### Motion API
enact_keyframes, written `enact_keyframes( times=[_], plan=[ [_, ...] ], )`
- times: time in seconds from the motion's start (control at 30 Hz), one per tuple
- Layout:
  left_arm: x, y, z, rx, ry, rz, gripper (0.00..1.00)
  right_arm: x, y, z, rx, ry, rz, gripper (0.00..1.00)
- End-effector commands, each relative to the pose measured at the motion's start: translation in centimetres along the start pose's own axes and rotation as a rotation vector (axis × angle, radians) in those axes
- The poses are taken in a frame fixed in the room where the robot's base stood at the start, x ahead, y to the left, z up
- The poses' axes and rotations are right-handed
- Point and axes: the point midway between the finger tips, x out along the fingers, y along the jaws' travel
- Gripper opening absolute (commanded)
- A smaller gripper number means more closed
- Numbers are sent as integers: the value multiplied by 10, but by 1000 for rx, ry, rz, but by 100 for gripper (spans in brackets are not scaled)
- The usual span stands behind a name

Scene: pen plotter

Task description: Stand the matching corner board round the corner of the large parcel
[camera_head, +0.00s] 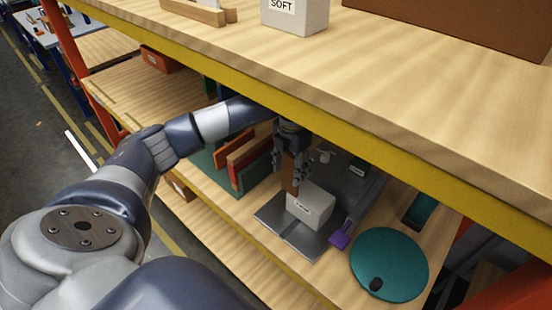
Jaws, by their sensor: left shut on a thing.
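My left gripper (292,178) reaches down under the yellow-edged upper shelf. It is shut on a narrow brown upright piece (291,186), which looks like a corner board. The piece is close to the back left corner of a pale grey parcel (308,207) with a white label. I cannot tell whether it touches the parcel or wraps its corner. The parcel stands on a grey metal plate (272,222). The gripper hides the top of the piece. My right gripper is not in view.
Orange, brown and green boards (245,165) stand left of the plate. A purple piece (340,235) and a teal disc (388,262) lie to the right. The yellow shelf edge (330,135) hangs over my arm. A box marked SOFT (296,18) stands above.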

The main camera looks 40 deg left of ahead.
Motion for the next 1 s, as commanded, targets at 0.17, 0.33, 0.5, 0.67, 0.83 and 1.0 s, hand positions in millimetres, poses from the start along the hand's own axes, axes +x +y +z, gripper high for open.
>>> enact_keyframes(
  times=[0.17,0.33,0.5,0.67,0.83,1.0],
  plan=[
    [0,9,-1,-76,-1,0,24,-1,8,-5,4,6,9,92],
    [0,8,-1,-74,-1,0,24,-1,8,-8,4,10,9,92],
    [0,8,-1,-71,1,0,24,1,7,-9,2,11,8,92],
    [6,8,-1,-70,3,0,24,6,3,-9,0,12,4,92],
    [18,8,-1,-69,4,0,24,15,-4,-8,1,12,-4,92],
    [34,8,-1,-69,4,0,24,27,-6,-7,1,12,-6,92]
  ],
)
